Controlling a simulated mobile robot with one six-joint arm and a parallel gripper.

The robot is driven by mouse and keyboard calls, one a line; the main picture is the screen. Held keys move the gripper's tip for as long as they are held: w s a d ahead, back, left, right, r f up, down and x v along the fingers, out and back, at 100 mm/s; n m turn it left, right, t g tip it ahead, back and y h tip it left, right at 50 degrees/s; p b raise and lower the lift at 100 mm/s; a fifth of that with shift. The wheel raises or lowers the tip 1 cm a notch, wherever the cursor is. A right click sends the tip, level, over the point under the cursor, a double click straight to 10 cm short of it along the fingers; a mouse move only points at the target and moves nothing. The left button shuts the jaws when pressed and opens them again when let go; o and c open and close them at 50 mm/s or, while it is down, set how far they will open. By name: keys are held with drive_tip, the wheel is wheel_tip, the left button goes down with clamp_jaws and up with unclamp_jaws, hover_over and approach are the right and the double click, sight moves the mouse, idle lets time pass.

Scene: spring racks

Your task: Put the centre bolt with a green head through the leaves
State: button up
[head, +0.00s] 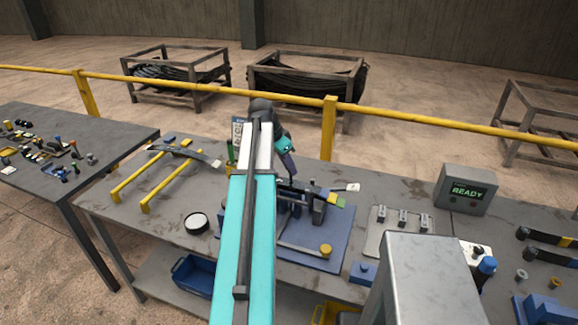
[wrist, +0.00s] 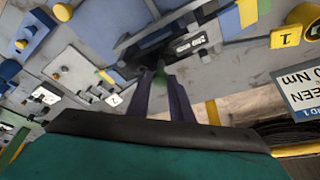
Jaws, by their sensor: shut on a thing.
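The bolt's shank is hidden in the wrist view. The dark leaves (wrist: 150,44) lie in a clamp fixture just beyond the fingertips; I cannot tell whether the bolt touches them or is in their hole. In the head view my gripper (head: 290,174) points down at the leaves (head: 302,190) on the blue plate (head: 337,228). My arm hides part of the fixture there, and the bolt cannot be made out.
A grey box reading READY (head: 467,188) stands at the right of the bench. A yellow rack with a curved leaf (head: 185,153) is at the left, near a round white-topped tin (head: 197,223). A yellow rail (head: 330,115) runs behind. A pale plate with small blocks (head: 400,230) lies right of the fixture.

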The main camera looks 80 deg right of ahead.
drive_tip(key=shift+f+b, duration=0.45)
drive_tip(key=shift+f, duration=0.45)
idle(0.4)
drive_tip(key=o, duration=1.5)
drive_tip(key=shift+c, duration=0.2)
drive_tip(key=shift+r, duration=0.1)
drive_tip(key=shift+r+p, duration=1.8)
drive_tip(key=shift+r, duration=1.65)
